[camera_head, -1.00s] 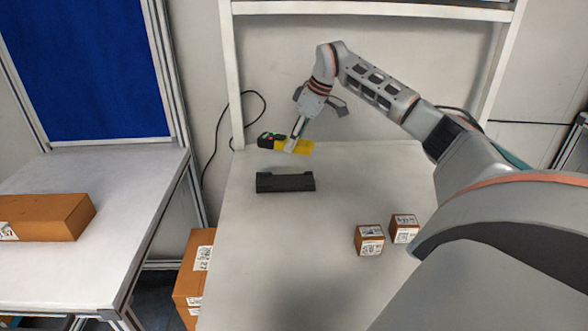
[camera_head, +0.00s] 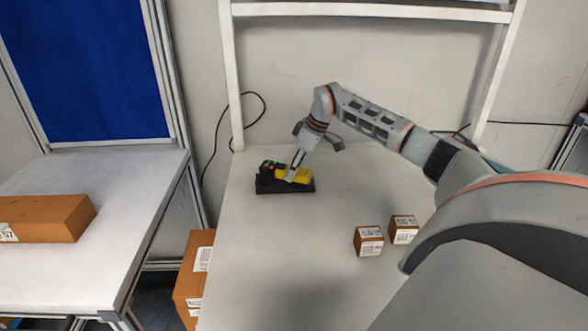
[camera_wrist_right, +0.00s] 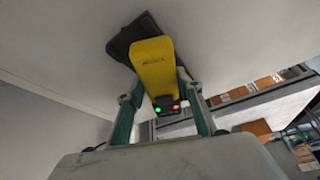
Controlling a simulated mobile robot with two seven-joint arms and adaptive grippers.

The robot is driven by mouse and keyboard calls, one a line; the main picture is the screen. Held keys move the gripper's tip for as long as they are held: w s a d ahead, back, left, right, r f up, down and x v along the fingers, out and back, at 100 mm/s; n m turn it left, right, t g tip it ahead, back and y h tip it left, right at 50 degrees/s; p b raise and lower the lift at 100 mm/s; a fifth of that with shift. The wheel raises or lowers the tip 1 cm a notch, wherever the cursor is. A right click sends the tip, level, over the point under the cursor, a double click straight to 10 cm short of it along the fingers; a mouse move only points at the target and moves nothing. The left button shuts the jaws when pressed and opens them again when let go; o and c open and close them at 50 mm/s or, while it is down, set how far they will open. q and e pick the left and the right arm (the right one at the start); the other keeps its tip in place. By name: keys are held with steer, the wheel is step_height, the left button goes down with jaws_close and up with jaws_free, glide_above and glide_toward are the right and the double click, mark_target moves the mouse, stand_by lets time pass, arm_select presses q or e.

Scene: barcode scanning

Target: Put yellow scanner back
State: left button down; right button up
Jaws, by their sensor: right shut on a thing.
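The yellow scanner (camera_head: 296,174) with its black head is at the black cradle (camera_head: 287,187) on the table, lying along it. My right gripper (camera_head: 290,178) is shut on the scanner from above. In the right wrist view the yellow scanner (camera_wrist_right: 153,65) sits between the fingers of my right gripper (camera_wrist_right: 160,105), with green and red lights on its near end. The black cradle (camera_wrist_right: 125,38) shows behind it there. I cannot tell whether the scanner is fully seated in the cradle. My left gripper is not in view.
Two small brown boxes with labels, one (camera_head: 368,241) nearer and one (camera_head: 403,229) beside it, stand on the table (camera_head: 270,270) at right. A long brown box (camera_head: 45,218) lies on the left table. A cable hangs behind the cradle. The table's front is clear.

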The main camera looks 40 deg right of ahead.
steer(key=shift+f, duration=0.1)
steer(key=shift+f, duration=0.35)
steer(key=o, duration=1.3)
steer(key=shift+c, duration=0.2)
steer(key=shift+r, duration=0.4)
steer(key=v, duration=1.2)
steer(key=shift+b, duration=0.45)
